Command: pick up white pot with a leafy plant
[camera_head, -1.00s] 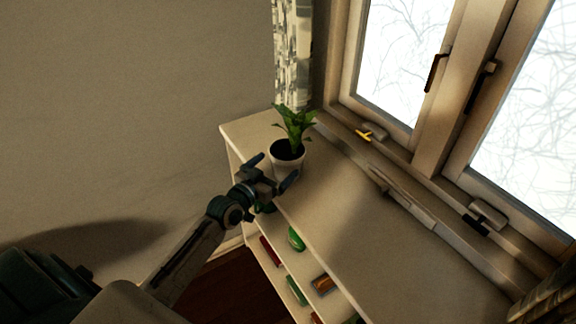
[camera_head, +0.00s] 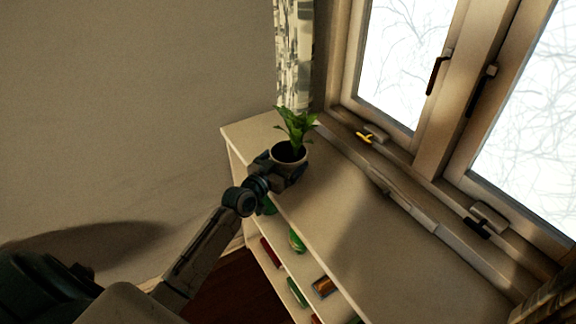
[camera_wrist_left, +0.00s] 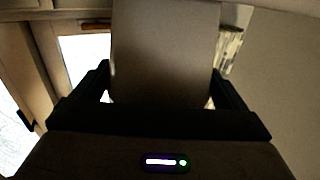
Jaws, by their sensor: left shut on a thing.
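The white pot (camera_head: 288,153) with a green leafy plant (camera_head: 296,124) is upright at the far left end of the white shelf unit's top. My left gripper (camera_head: 284,170) is shut on the pot, with a finger on each side of it. In the left wrist view the pot (camera_wrist_left: 165,52) fills the middle between the two dark fingers (camera_wrist_left: 165,95). The pot's base is hidden behind the gripper, so I cannot tell whether it touches the top. My right gripper is not in view.
The shelf unit's top (camera_head: 350,230) is clear to the right of the pot. Lower shelves hold a green item (camera_head: 297,240) and several small objects. A window (camera_head: 405,60) with handles is behind. A patterned curtain (camera_head: 293,60) hangs just behind the plant.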

